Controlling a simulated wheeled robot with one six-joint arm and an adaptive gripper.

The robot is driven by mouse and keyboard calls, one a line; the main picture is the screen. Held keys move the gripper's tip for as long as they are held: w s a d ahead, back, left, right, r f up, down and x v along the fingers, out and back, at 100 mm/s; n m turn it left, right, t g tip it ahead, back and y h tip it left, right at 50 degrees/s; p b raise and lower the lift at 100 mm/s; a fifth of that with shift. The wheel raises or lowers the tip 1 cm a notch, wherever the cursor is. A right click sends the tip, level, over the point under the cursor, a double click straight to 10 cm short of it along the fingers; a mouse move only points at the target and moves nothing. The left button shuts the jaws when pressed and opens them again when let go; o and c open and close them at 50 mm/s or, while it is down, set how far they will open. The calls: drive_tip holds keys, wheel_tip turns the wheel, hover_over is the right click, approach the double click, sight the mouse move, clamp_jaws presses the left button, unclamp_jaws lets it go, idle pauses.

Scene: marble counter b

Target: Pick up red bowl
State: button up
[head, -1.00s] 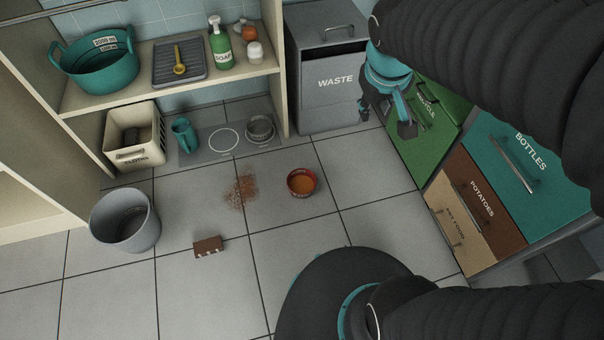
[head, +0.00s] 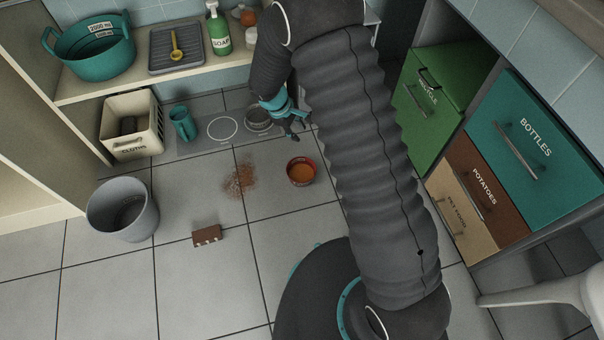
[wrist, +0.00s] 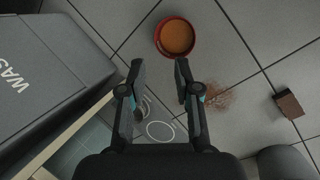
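The red bowl (head: 301,172) stands upright on the grey tiled floor and has an orange-brown inside. It also shows in the wrist view (wrist: 176,37), beyond my fingertips and slightly right of the middle between them. My gripper (head: 296,132) is above the floor, behind the bowl in the head view and apart from it. In the wrist view my gripper (wrist: 160,68) has its two fingers spread with nothing between them. The bowl is not hidden in either view.
A brown spill (head: 240,178) lies left of the bowl, with a brown brush-like block (head: 206,235) and grey bin (head: 123,209) farther left. A mat (head: 212,142) holds a teal jug (head: 183,123) and metal bowl (head: 258,119). The waste bin (wrist: 48,72) is left in the wrist view.

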drive_tip(key=s+a+f+n, duration=0.1)
drive_tip(key=a+f+n, duration=0.1)
drive_tip(key=f, duration=0.6)
drive_tip(key=s+a+f+n, duration=0.1)
drive_tip(key=a+f+n, duration=0.1)
drive_tip(key=f, duration=0.7)
hover_over(299, 183)
drive_tip(key=a, duration=0.2)
drive_tip(key=shift+h, duration=0.3)
wheel_tip(299, 183, down, 7)
drive_tip(key=shift+w+r+b, duration=0.1)
drive_tip(key=shift+r+b, duration=0.05)
drive_tip(key=shift+b, duration=0.3)
drive_tip(key=shift+s+x, duration=0.2)
drive_tip(key=shift+x, duration=1.4)
drive_tip(key=shift+s+x, duration=0.25)
drive_tip(key=shift+x, duration=1.3)
drive_tip(key=shift+a, duration=0.15)
clamp_jaws()
